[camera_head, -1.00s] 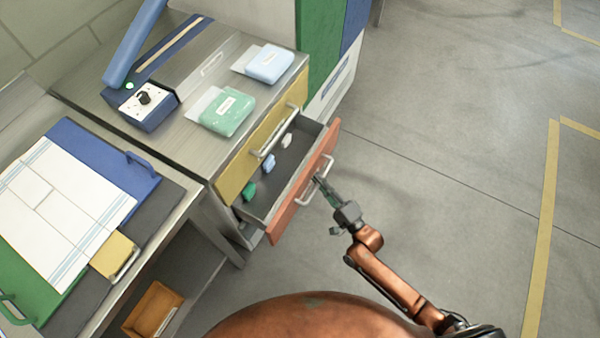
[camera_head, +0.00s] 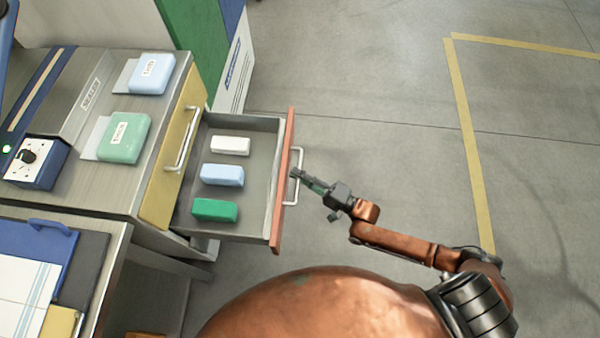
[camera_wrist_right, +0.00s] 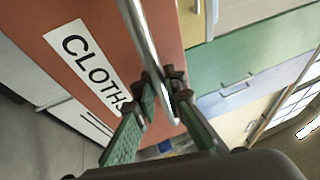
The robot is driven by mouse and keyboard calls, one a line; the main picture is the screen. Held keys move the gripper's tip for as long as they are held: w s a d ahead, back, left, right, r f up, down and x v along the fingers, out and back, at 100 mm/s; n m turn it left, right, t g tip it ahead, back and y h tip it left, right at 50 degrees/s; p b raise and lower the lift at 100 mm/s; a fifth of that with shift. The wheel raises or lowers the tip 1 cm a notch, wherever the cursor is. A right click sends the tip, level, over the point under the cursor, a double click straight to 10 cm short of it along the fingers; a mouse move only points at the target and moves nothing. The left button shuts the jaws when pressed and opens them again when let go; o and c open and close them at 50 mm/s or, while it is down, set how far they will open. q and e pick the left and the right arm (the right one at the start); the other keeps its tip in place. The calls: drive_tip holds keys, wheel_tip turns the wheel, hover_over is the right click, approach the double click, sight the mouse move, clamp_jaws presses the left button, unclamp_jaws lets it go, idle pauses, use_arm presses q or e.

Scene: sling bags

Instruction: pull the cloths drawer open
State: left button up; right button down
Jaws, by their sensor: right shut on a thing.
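The cloths drawer has a red front (camera_head: 282,180) and stands pulled out from the grey cabinet, its grey inside showing in the head view. In it lie a white block (camera_head: 230,145), a light blue block (camera_head: 222,175) and a green block (camera_head: 215,210). My right gripper (camera_head: 300,176) is at the drawer's metal handle (camera_head: 298,160). In the right wrist view its green fingers (camera_wrist_right: 163,100) are shut on the handle bar (camera_wrist_right: 143,40), beside the CLOTHS label (camera_wrist_right: 88,68). My left gripper is not in view.
A yellow drawer front (camera_head: 172,160) with its own handle is shut above the red one. The cabinet top (camera_head: 95,185) bears a blue pack (camera_head: 150,73) and a green pack (camera_head: 124,138). Open grey floor (camera_head: 370,90) lies to the right.

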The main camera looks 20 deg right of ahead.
drive_tip(key=c, duration=2)
unclamp_jaws()
drive_tip(key=shift+o, duration=0.2)
drive_tip(key=v, duration=1.2)
